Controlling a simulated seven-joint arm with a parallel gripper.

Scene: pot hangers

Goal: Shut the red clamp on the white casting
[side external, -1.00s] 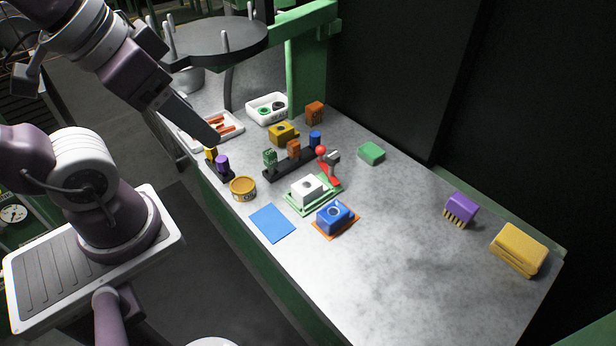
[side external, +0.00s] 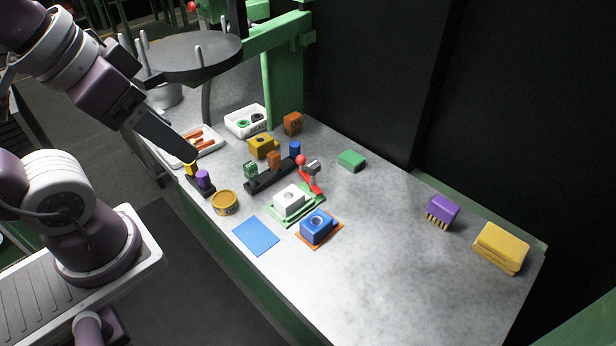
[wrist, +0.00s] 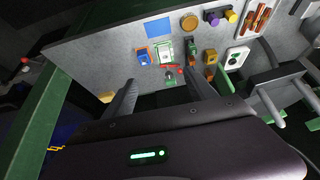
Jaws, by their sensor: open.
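The white casting (side external: 289,199) sits on a green fixture plate (side external: 276,219) near the middle of the bench. The red clamp (side external: 312,182) stands just behind it. Its red ball knob (side external: 300,160) is raised beside a grey metal head (side external: 314,166). The head looks apart from the casting. The wrist view also shows the casting (wrist: 164,49) and the clamp (wrist: 170,73). My gripper (wrist: 160,78) is open, with nothing seen between its fingers. In the side view its dark end is above the left bench edge, well left of the clamp.
A blue block (side external: 318,225) on an orange plate is right of the casting. A black holder (side external: 268,178) with coloured blocks is behind left. A blue sheet (side external: 256,236) and yellow round tin (side external: 225,202) lie in front. A dark round rack (side external: 187,57) overhangs the back left.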

